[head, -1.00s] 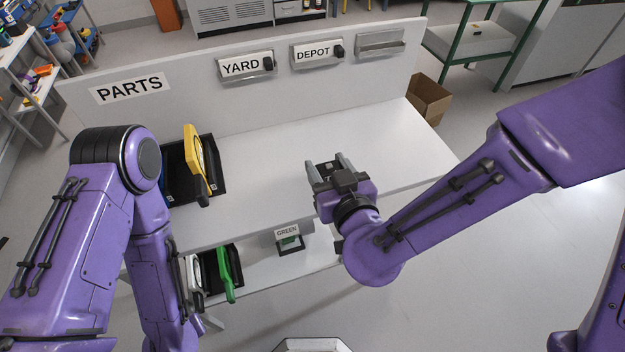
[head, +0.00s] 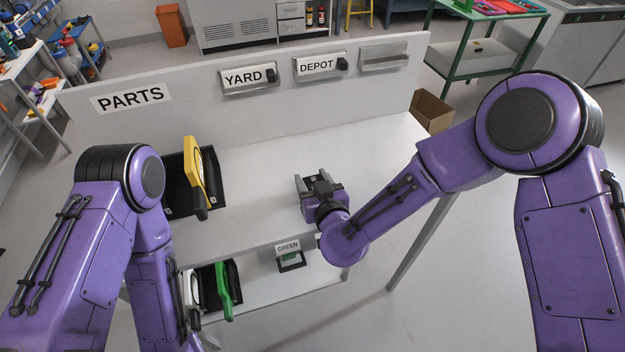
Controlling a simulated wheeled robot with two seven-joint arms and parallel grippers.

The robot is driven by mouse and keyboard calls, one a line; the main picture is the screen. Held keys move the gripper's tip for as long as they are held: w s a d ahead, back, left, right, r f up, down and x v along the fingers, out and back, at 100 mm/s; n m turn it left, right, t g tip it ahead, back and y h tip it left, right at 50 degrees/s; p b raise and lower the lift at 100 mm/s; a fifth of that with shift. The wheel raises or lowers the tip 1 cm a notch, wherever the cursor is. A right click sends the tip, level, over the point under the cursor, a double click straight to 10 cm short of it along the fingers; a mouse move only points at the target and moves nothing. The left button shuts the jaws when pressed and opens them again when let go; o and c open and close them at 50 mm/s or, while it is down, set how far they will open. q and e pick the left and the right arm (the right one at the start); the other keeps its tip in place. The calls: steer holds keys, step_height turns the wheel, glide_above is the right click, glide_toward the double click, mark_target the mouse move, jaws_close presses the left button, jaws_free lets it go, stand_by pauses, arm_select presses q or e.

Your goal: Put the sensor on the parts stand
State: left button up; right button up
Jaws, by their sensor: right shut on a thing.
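The parts stand is a white bench with a top (head: 255,185) and a back panel bearing a PARTS sign (head: 131,96). My right gripper (head: 313,182) is over the middle of the top, fingers pointing toward the back panel. It is shut on a small dark thing, which I take to be the sensor (head: 318,178). The wrist hides part of it, and I cannot tell if it touches the top. My left arm hangs at the left; its gripper is out of view.
A yellow-handled tool (head: 196,172) stands in a black tray at the left of the top. A lower shelf holds a green-handled tool (head: 222,289) and a GREEN-labelled holder (head: 289,257). YARD (head: 246,80) and DEPOT (head: 318,66) holders are on the panel. The top's right side is clear.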

steer(key=shift+f, duration=0.2)
steer(key=o, duration=1)
steer(key=shift+o, duration=0.2)
steer(key=shift+r, duration=0.2)
steer(key=shift+s+d+r, duration=0.1)
steer(key=shift+s, duration=0.2)
steer(key=b+v, duration=0.2)
steer(key=v, duration=0.9)
steer(key=shift+s, duration=0.25)
steer(key=shift+d+r, duration=0.1)
steer(key=shift+d, duration=0.05)
